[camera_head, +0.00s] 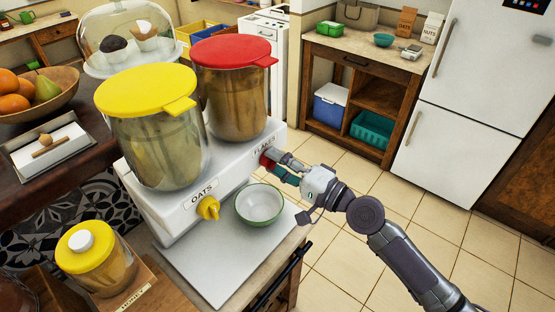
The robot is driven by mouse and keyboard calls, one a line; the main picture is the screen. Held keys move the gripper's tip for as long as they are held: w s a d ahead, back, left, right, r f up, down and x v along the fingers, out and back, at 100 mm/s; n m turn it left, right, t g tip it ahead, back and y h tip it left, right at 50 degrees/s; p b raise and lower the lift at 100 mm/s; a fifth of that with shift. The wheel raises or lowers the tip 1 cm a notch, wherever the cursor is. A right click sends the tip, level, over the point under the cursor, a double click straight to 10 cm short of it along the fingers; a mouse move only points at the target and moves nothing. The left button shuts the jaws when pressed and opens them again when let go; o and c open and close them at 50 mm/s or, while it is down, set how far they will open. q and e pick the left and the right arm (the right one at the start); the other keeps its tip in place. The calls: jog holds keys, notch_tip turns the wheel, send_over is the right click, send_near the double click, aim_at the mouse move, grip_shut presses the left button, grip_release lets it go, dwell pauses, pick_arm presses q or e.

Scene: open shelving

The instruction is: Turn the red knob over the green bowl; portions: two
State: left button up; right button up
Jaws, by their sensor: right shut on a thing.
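The dispenser (170,212) is a white base with two clear canisters. The red-lidded canister (236,105) stands above the FLAKES label, and the yellow-lidded canister (158,140) above the OATS label. The red knob (266,160) is on the front under FLAKES, partly hidden by my right gripper (274,167), which is shut on it. The yellow knob (208,207) is under OATS. The green bowl (260,204), white inside with a green rim, sits on the grey tray in front of the dispenser, below and between the knobs. It looks empty. My left gripper is not in view.
A yellow-lidded honey jar (95,258) stands at the lower left. A fruit bowl (40,90) and a glass cake dome (128,40) are behind on the left. The grey tray (215,265) has bare room before the bowl. Tiled floor lies to the right.

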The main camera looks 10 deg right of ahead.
jog(key=shift+m+t+h+p, duration=0.35)
jog(key=shift+m+p, duration=1.3)
jog(key=shift+m, duration=2.55)
jog(key=shift+f, duration=0.1)
jog(key=o, duration=1.1)
jog(key=shift+o, duration=0.2)
jog(key=shift+s, duration=0.1)
jog(key=v, duration=1.2)
jog(key=shift+f, duration=0.15)
